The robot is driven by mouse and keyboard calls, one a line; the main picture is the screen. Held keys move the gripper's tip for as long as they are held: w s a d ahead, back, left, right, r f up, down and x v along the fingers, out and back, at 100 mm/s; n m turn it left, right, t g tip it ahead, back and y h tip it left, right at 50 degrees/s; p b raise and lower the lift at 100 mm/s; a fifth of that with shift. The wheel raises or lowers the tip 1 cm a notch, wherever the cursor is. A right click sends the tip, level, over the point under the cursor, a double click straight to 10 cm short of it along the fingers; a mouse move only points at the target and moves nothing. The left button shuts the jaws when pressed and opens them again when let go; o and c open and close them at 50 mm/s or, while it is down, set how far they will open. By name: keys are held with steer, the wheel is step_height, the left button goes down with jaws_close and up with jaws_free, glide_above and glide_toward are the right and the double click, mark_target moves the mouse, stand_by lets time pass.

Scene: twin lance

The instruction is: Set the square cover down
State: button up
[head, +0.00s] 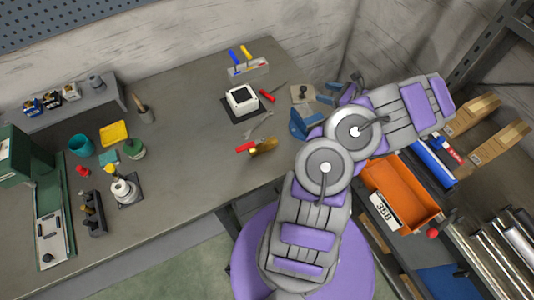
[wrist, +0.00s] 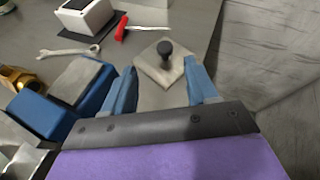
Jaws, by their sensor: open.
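The square cover (head: 302,93), a pale grey-beige plate with a black knob, lies on the bench near its right end. In the wrist view the cover (wrist: 153,73) lies flat just beyond and between my fingertips, with its knob upright. My gripper (wrist: 160,67) is open, with one blue finger on each side of the near part of the cover and nothing held. In the head view my gripper (head: 329,94) is just right of the cover. I cannot tell whether the fingers touch it.
A white square box (head: 242,99) stands on a dark mat left of the cover. A red-handled tool (head: 267,96), a wrench (head: 262,127) and a blue vise (head: 304,124) are nearby. A tool rack (head: 248,69) stands behind. The bench middle is clear.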

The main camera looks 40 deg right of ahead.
steer(key=w+a+r+n+y, duration=0.3)
steer(key=w+a+r+n, duration=0.2)
steer(key=w+a+r, duration=0.3)
steer(key=w+a+r+n+g+y, duration=0.1)
steer(key=a+r+n+g+y, duration=0.2)
steer(key=a, duration=0.7)
steer(key=w+a+r+n+g, duration=0.1)
steer(key=a+r+n+g, duration=0.3)
steer(key=a, duration=0.5)
steer(key=w+a+r+n+g+y, duration=0.2)
steer(key=a+r+n, duration=0.3)
steer(key=a, duration=0.5)
steer(key=s+a+r+n+g+h, duration=0.2)
steer(key=s+a+n+g+h, duration=0.25)
steer(key=s+a+n, duration=0.7)
steer(key=s+n+g+h, duration=0.1)
steer(key=s+n+h, duration=0.3)
steer(key=s, duration=1.3)
steer(key=shift+s+a+g+h, duration=0.15)
steer(key=shift+s+g+h, duration=0.2)
steer(key=shift+h, duration=0.6)
steer(key=shift+w+f, duration=0.1)
